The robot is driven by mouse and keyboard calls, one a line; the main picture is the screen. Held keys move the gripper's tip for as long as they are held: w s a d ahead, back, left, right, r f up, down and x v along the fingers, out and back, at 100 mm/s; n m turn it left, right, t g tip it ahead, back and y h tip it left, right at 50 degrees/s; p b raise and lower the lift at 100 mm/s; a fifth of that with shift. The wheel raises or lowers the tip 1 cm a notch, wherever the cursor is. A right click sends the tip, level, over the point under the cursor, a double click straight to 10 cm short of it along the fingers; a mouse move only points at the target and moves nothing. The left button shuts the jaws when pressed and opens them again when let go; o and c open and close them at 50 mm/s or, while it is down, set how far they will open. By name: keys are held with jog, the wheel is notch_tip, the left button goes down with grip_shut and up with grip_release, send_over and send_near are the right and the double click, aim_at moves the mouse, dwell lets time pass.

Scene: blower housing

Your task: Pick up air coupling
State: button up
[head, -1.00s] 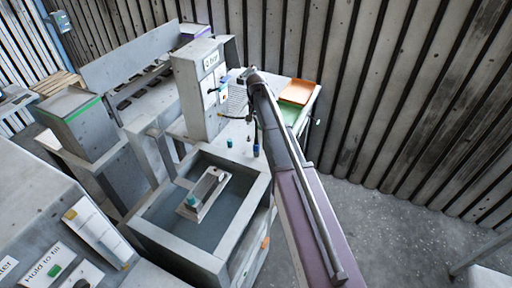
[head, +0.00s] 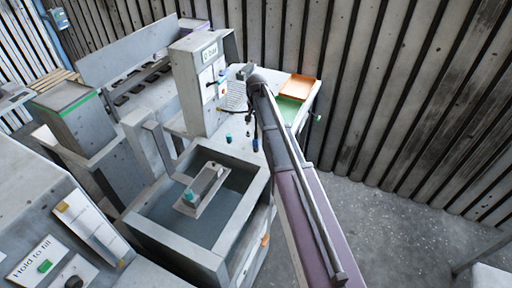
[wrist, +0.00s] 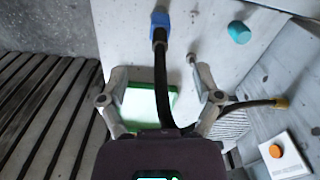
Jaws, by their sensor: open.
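The air coupling appears to be the blue fitting (wrist: 160,22) on the end of a black hose, near the top of the wrist view. It also shows small and blue in the head view (head: 255,145), beside my arm above the pale worktop. My gripper (wrist: 159,72) is open, with its two fingers spread. In the wrist view the black hose runs between the fingers, and the blue fitting lies beyond the tips. I cannot tell whether either finger touches the hose. In the head view my arm largely hides the gripper.
A teal cap (wrist: 239,33) stands on the worktop beside the fitting. A green tray (wrist: 150,105) and an orange tray (head: 300,88) lie toward the back. The grey gauge box (head: 200,85) stands left of my arm. An open tub (head: 150,225) is in front.

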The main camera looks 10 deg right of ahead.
aim_at(256, 133)
jog(key=shift+f+b, duration=2.3)
jog(key=shift+f, duration=0.3)
jog(key=shift+f, duration=0.15)
jog(key=shift+w+f+b, duration=0.15)
jog(key=shift+f+b, duration=2.3)
jog(key=shift+b, duration=0.15)
jog(key=shift+d, duration=0.1)
grip_shut()
